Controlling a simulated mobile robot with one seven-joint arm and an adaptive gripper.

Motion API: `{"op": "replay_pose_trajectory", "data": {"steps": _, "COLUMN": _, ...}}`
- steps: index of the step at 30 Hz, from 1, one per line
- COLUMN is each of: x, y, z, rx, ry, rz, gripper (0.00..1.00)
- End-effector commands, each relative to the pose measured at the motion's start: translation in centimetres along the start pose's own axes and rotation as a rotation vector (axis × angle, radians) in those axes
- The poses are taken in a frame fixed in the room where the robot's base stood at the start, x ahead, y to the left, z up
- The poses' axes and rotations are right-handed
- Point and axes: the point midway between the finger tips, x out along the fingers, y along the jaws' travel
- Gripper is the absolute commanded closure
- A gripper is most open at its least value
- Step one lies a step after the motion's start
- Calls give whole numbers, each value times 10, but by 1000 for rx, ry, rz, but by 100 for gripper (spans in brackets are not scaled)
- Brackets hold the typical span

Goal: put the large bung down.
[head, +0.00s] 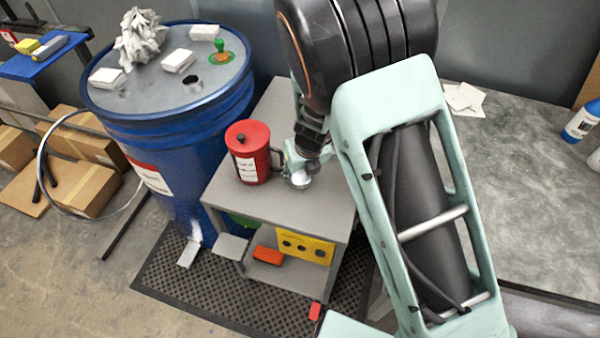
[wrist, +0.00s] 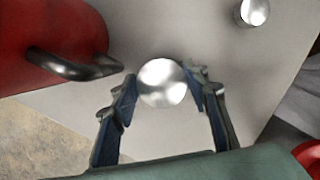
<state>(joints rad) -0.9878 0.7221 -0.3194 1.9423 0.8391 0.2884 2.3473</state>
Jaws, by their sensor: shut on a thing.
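The large bung is a round, shiny silver piece. In the wrist view the large bung (wrist: 162,82) sits between the fingertips of my gripper (wrist: 160,90), which is shut on it. In the head view my gripper (head: 301,163) is low over the grey side table (head: 225,192), right of the red can. The silver bung (head: 300,181) shows under it, at or just above the tabletop; I cannot tell whether it touches. A second, smaller-looking silver piece (wrist: 253,12) stands on the tabletop, apart from my gripper.
The red can (head: 250,165) stands close on the left, and its dark handle (wrist: 75,65) reaches toward my left finger. A blue drum (head: 185,120) with an open hole in its lid is behind left. A yellow panel (head: 305,246) and an orange item (head: 268,256) are below the tabletop.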

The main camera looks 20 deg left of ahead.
Motion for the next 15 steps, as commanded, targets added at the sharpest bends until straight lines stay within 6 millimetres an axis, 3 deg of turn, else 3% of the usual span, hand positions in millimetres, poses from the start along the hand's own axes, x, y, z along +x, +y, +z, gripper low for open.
{"op": "replay_pose_trajectory", "data": {"steps": 7, "x": 2, "y": 0, "z": 0, "rx": 0, "ry": 0, "rz": 0, "gripper": 77}}
{"op": "replay_pose_trajectory", "data": {"steps": 8, "x": 2, "y": 0, "z": 0, "rx": 0, "ry": 0, "rz": 0, "gripper": 56}}
{"op": "replay_pose_trajectory", "data": {"steps": 12, "x": 1, "y": 0, "z": 0, "rx": 0, "ry": 0, "rz": 0, "gripper": 40}}
{"op": "replay_pose_trajectory", "data": {"steps": 15, "x": 1, "y": 0, "z": 0, "rx": 0, "ry": 0, "rz": 0, "gripper": 40}}
